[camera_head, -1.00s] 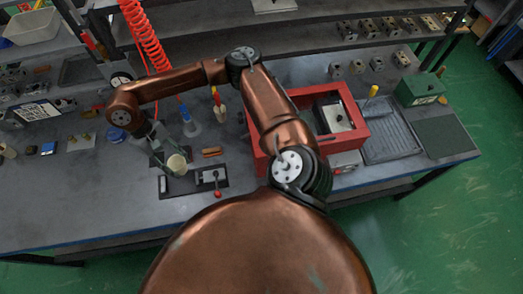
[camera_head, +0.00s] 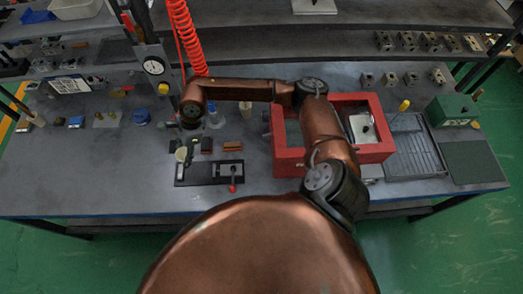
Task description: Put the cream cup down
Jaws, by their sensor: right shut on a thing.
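The cream cup (camera_head: 181,154) shows small in the head view, at the left part of the bench, near the far left edge of a black fixture plate. My right gripper (camera_head: 186,151) hangs down beside it from the copper arm and is shut on it. Its fingers are small and partly hidden by the wrist. I cannot tell whether the cup's base touches the bench. My left gripper is out of view.
The black fixture plate (camera_head: 206,181) carries a red-knobbed lever (camera_head: 232,179). A dial gauge (camera_head: 153,66) stands behind. A red box (camera_head: 375,150) is at the right, partly behind my arm. The bench (camera_head: 90,180) is clear at the front left.

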